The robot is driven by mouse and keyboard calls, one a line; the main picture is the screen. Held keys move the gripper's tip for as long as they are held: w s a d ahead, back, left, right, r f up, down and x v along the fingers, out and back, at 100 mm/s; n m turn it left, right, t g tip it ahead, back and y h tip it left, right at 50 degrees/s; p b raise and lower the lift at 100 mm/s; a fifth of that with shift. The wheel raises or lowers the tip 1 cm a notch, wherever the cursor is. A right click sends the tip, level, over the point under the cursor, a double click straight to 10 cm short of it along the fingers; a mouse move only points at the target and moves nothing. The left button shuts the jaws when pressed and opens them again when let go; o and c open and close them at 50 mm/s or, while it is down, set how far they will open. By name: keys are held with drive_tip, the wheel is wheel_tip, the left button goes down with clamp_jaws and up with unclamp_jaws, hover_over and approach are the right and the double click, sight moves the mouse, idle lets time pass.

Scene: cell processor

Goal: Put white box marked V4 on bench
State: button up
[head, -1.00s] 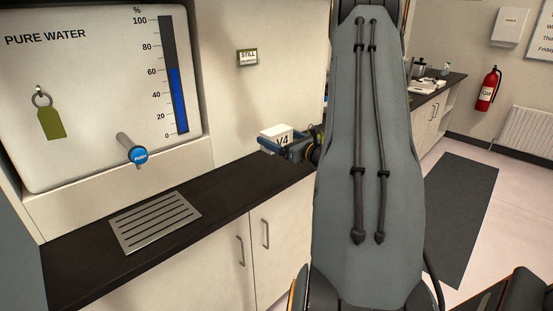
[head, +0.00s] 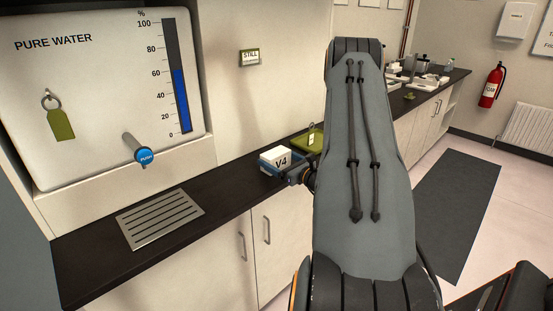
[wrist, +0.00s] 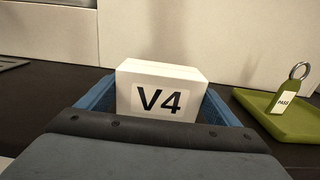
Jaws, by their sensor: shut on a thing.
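The white box marked V4 (head: 274,157) is upright at the dark bench top (head: 228,196), left of my arm. In the wrist view the box (wrist: 150,90) sits between the blue fingers of my gripper (wrist: 158,105), its V4 label facing the camera. My gripper is shut on the box, with a finger along each side. The gripper palm hides the bottom of the box, so I cannot tell whether it touches the bench.
A green tray (wrist: 255,118) with a PASS tag (wrist: 284,101) lies on the bench right of the box. A metal drain grille (head: 160,217) and the pure water panel (head: 90,80) with its blue push tap (head: 143,155) are left. Bench between grille and box is clear.

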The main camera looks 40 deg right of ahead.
drive_tip(key=shift+f, duration=0.2)
drive_tip(key=o, duration=1.4)
drive_tip(key=shift+r, duration=0.1)
drive_tip(key=shift+r, duration=0.15)
drive_tip(key=s+b, duration=0.3)
drive_tip(key=s, duration=0.9)
drive_tip(key=shift+d, duration=0.45)
